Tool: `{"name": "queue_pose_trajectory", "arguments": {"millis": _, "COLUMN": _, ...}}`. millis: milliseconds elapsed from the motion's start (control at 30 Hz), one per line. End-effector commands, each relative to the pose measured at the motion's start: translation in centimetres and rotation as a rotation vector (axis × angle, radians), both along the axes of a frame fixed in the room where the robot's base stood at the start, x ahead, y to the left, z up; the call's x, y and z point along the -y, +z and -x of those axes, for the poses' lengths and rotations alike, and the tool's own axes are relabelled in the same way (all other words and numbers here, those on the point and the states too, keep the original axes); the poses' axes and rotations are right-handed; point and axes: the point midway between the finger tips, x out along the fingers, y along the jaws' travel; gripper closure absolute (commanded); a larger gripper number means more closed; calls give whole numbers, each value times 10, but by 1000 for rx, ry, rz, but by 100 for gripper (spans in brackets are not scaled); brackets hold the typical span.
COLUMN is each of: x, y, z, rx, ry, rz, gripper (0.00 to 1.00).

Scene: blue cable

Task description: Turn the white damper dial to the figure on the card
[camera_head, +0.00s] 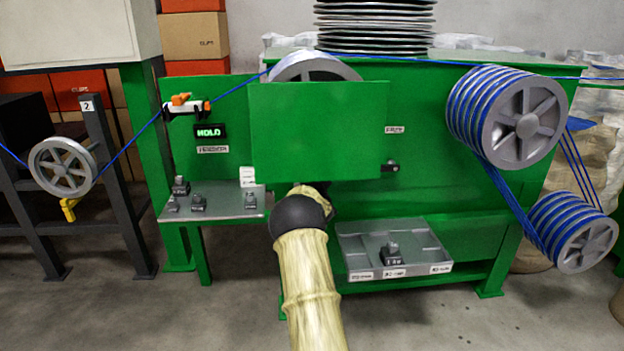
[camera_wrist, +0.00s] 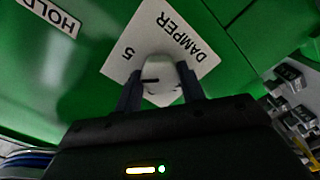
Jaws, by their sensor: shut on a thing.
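The white damper dial (camera_wrist: 156,70) sits on a tilted white plate (camera_wrist: 182,22) marked DAMPER, on the green machine face. The plate shows a figure 5 to the left of the dial. A short dark mark on the dial points left in the wrist view, below the 5. My gripper (camera_wrist: 160,88) is shut on the dial, one dark finger on each side. In the head view my arm hides the dial and the gripper. A small white card (camera_head: 247,177) with lettering too small to read stands at the back of the left shelf.
Small grey weights (camera_head: 181,186) stand on the left shelf (camera_head: 228,209). A grey tray (camera_head: 432,252) with one weight is at lower right. A green panel (camera_head: 320,128) is just above my arm. Blue cable runs over pulleys (camera_head: 522,120). A lit HOLD sign (camera_head: 209,132) is at left.

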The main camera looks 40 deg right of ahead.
Motion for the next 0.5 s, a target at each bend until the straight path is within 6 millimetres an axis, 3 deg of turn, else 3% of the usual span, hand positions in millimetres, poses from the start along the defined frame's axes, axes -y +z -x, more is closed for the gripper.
{"name": "queue_pose_trajectory", "arguments": {"millis": 33, "x": 0, "y": -4, "z": 1, "rx": -6, "ry": -2, "rz": -5, "gripper": 83}}
{"name": "queue_pose_trajectory", "arguments": {"millis": 67, "x": 0, "y": -4, "z": 1, "rx": -6, "ry": -2, "rz": -5, "gripper": 57}}
{"name": "queue_pose_trajectory", "arguments": {"millis": 167, "x": 0, "y": -3, "z": 1, "rx": -5, "ry": -2, "rz": -4, "gripper": 39}}
{"name": "queue_pose_trajectory", "arguments": {"millis": 500, "x": -1, "y": -1, "z": 1, "rx": -2, "ry": 0, "rz": -1, "gripper": 39}}
